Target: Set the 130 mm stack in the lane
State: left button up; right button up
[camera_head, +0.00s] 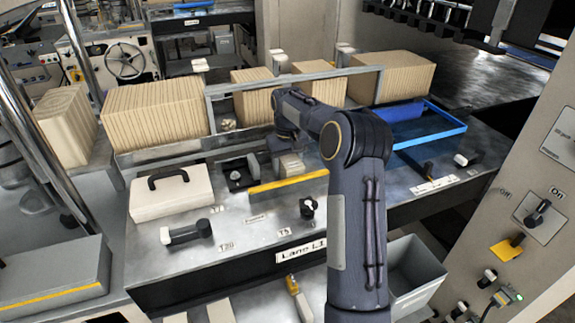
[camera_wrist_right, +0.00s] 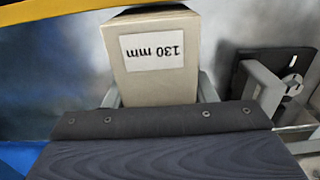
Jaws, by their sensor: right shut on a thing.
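The 130 mm stack (camera_wrist_right: 150,85) is a beige block with a white label, upside down in the right wrist view. My right gripper (camera_wrist_right: 157,94) is shut on it, with a grey finger along each side. In the head view my right gripper (camera_head: 287,160) is low over the grey bench, behind a yellow strip (camera_head: 288,183). The arm and wrist hide much of the stack there, and I cannot tell if its underside touches the bench. A Lane L1 sign (camera_head: 301,250) is on the bench's front edge. My left gripper is not in view.
A black bracket (camera_wrist_right: 262,85) is close beside the held stack. A blue-edged tray (camera_head: 430,133) lies to the right, a white case (camera_head: 170,192) to the left. Knobs stand along the bench front.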

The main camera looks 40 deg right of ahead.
jog(key=o, duration=1.2)
jog(key=shift+c, duration=0.2)
jog(key=shift+r+b, duration=0.4)
jog(key=shift+r, duration=3.55)
